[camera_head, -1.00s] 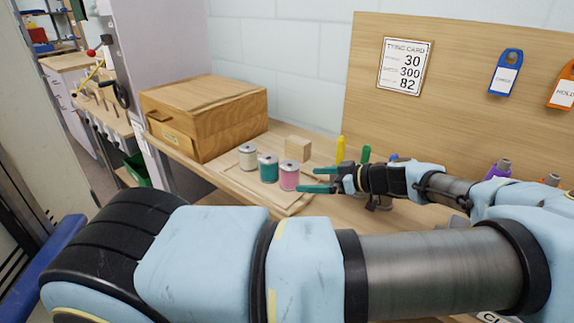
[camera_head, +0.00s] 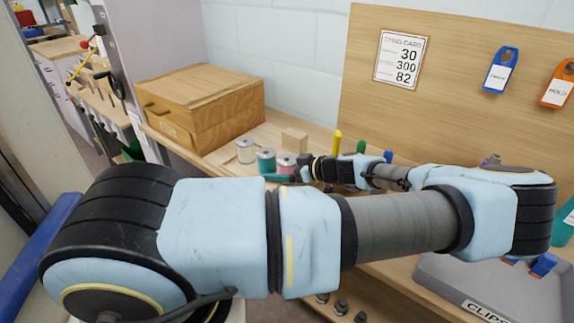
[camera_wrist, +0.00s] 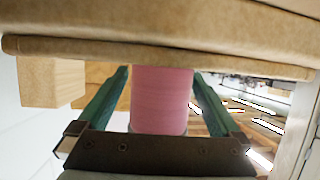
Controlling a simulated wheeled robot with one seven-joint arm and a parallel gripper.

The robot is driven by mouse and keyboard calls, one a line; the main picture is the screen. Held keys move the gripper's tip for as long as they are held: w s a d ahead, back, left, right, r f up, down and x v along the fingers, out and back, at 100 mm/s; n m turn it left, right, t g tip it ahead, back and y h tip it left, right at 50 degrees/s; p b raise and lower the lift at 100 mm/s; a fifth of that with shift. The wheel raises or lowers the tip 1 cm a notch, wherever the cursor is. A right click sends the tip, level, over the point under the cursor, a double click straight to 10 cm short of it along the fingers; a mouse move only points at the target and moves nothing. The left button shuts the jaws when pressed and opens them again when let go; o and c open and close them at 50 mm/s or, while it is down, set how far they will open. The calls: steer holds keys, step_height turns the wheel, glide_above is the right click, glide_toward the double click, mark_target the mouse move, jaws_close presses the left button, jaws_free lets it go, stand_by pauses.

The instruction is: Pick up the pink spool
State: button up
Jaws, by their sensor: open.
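My gripper (camera_head: 279,177) has teal fingers and reaches in from the right at the spool's height. In the wrist view, the pink spool (camera_wrist: 161,98) stands between the two fingers of my gripper (camera_wrist: 160,76), with a narrow gap on each side. The fingers are open and not closed on it.
A wooden drawer box (camera_head: 202,108) stands at the left. A pegboard panel (camera_head: 440,100) rises behind the bench.

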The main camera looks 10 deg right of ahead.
steer(key=shift+c, duration=0.4)
steer(key=c, duration=1.3)
